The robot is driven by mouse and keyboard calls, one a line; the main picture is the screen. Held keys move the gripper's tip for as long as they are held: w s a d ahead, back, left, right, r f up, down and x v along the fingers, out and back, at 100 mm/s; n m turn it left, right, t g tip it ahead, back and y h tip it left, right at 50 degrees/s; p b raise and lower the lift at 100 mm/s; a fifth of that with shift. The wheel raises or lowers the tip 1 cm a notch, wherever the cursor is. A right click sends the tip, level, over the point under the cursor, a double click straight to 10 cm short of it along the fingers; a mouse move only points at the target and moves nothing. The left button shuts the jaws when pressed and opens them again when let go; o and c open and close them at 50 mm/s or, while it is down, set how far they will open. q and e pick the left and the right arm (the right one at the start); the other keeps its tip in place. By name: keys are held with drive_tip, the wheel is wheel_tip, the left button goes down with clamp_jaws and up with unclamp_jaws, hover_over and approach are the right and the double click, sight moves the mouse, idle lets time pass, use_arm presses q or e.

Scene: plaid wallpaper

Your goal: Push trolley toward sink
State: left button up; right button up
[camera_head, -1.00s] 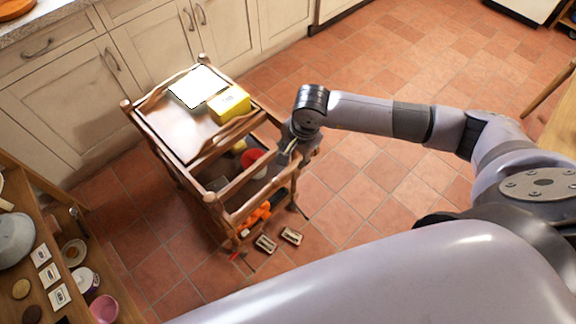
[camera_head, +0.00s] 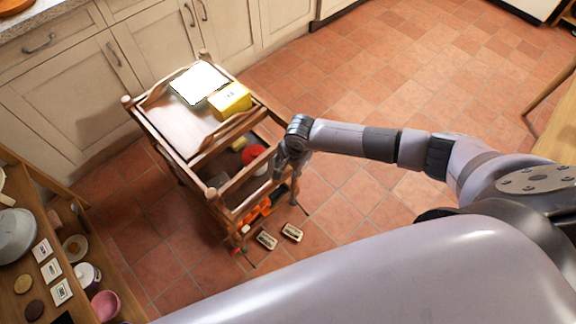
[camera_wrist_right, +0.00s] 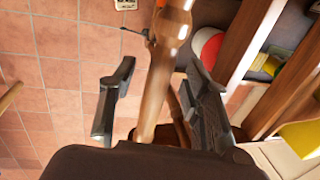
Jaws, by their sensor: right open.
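The wooden trolley (camera_head: 176,127) stands on the tiled floor beside the cream cabinets. A white sheet-like item (camera_head: 199,84) and a yellow box (camera_head: 230,100) are on its top. My right gripper (camera_head: 284,160) is at the trolley's right side, partly blurred into its frame in the head view. In the right wrist view my right gripper (camera_wrist_right: 161,68) is open, with a wooden trolley post (camera_wrist_right: 160,85) between its fingers. Contact with the post cannot be told. My left gripper is not in view. No sink can be made out.
Cream cabinets (camera_head: 75,90) run along the trolley's far left. A wooden shelf unit (camera_head: 105,262) with dishes and cards is at the lower left. Two small tins (camera_head: 267,240) lie on the floor near the trolley. Open tiled floor (camera_head: 400,75) spreads to the right.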

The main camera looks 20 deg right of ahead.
drive_tip(key=shift+c, duration=0.4)
clamp_jaws()
